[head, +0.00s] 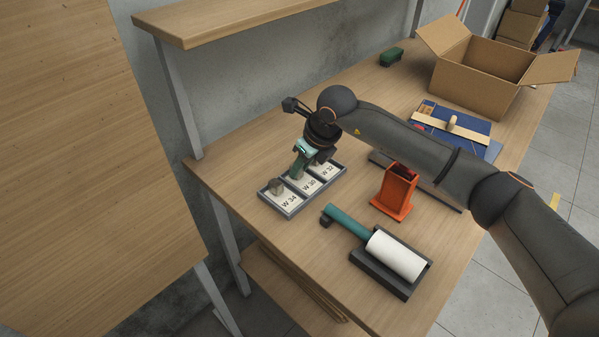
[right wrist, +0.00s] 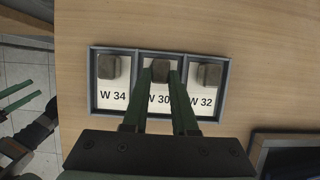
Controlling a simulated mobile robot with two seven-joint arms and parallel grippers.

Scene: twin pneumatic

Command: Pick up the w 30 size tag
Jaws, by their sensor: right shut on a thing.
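A grey tray (right wrist: 93,85) on the wooden bench has three compartments with white labels W 34, W 30 and W 32. It also shows in the head view (head: 289,214). The W 30 size tag (right wrist: 160,71), a white card with a small grey-brown block, is in the middle compartment. My right gripper (right wrist: 160,80) has its green fingers shut on that block; they partly cover the card. The W 34 tag (right wrist: 112,97) and W 32 tag (right wrist: 202,101) sit on either side. Green prongs like my left gripper (right wrist: 20,97) show at the wrist view's left edge, their jaw state unclear.
A white roller with a teal handle (head: 348,222) lies in a dark holder in front. An orange stand (head: 393,192) is to the right of the tray. Farther back are a blue board (head: 478,127), an open cardboard box (head: 470,82) and a green brush (head: 391,57).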

